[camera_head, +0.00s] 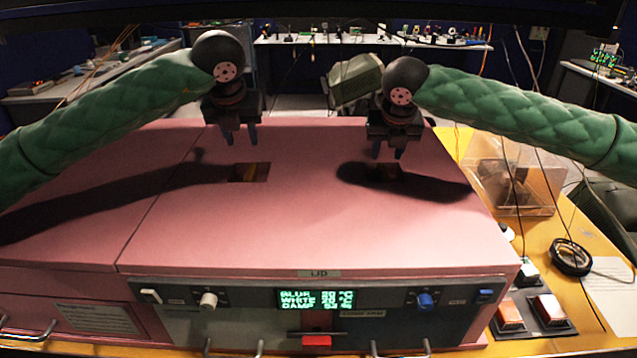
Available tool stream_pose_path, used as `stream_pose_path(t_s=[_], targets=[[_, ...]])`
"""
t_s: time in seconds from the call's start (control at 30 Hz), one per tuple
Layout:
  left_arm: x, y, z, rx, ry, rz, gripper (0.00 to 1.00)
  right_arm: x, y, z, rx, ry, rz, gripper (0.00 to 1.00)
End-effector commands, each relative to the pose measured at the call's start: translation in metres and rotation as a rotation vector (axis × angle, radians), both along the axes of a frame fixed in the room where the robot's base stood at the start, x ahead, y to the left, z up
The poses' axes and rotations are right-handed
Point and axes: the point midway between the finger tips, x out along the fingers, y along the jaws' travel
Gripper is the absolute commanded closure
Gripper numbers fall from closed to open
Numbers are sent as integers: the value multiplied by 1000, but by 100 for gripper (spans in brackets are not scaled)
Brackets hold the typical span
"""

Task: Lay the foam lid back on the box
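The pink foam lid (310,220) lies flat on top of the pink box (480,300), with a "LID" label on its front edge. A thin seam separates it from the pink panel to its left. It has two square cutouts, a left one (250,172) and a right one (387,173) partly in shadow. My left gripper (241,140) hangs above and behind the left cutout, fingers apart and empty. My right gripper (387,153) hangs above the right cutout, fingers apart and empty. Neither appears to touch the lid.
A control panel with a green display (316,299), knobs and switches fills the box front. Cables hang at the right.

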Motion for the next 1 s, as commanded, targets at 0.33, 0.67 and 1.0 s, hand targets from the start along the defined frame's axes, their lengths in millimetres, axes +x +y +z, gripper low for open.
stream_pose_path(t_s=[0.33,0.67,1.0], targets=[[0,0,0,0,0,0,62,-16,0,39,-1,-1,0,62],[0,0,0,0,0,0,62,-17,0,43,-1,0,0,62],[33,4,55,-314,-1,17,62,43,-25,42,79,-156,-256,62]])
